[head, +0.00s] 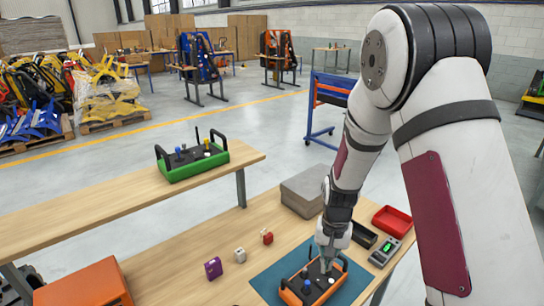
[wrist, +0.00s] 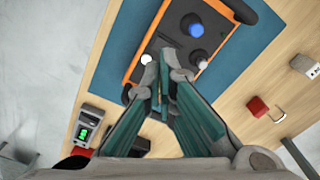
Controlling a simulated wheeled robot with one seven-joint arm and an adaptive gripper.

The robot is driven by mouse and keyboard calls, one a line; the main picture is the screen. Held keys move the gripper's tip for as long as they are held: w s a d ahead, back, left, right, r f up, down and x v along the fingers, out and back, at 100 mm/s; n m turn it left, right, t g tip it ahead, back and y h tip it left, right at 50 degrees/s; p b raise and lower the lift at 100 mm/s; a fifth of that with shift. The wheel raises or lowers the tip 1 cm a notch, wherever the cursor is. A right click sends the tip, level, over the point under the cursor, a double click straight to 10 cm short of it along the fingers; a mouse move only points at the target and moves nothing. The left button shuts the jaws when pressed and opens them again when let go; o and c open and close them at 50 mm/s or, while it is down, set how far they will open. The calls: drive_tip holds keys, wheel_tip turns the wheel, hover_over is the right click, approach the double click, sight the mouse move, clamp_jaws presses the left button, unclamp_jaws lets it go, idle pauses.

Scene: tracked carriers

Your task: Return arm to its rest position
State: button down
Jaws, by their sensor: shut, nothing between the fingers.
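My arm reaches down from the right in the head view. My gripper (head: 326,266) is over the orange remote control box (head: 316,289), which lies on a blue mat (head: 268,281). In the wrist view the two fingers (wrist: 164,92) are closed together with nothing between them. A blue knob (wrist: 196,30) and dark joysticks show on the box. I cannot tell whether the fingertips touch it.
Right of the mat are a handheld meter (head: 384,252), a black tray (head: 362,235) and a red tray (head: 392,221). A grey box (head: 303,191) stands behind. A green control box (head: 192,160) sits on the farther table.

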drive_tip(key=s+r+n+t, duration=0.1)
drive_tip(key=s+r, duration=0.2)
drive_tip(key=r, duration=0.8)
drive_tip(key=s+r+n+t, duration=0.15)
drive_tip(key=s+r, duration=0.25)
drive_tip(key=r, duration=0.7)
drive_tip(key=s+r+n+t, duration=0.1)
drive_tip(key=s+r, duration=0.4)
drive_tip(key=s, duration=0.3)
drive_tip(key=s+r+n+t, duration=0.1)
drive_tip(key=s+r+t, duration=0.1)
drive_tip(key=s+r, duration=0.3)
drive_tip(key=s, duration=0.3)
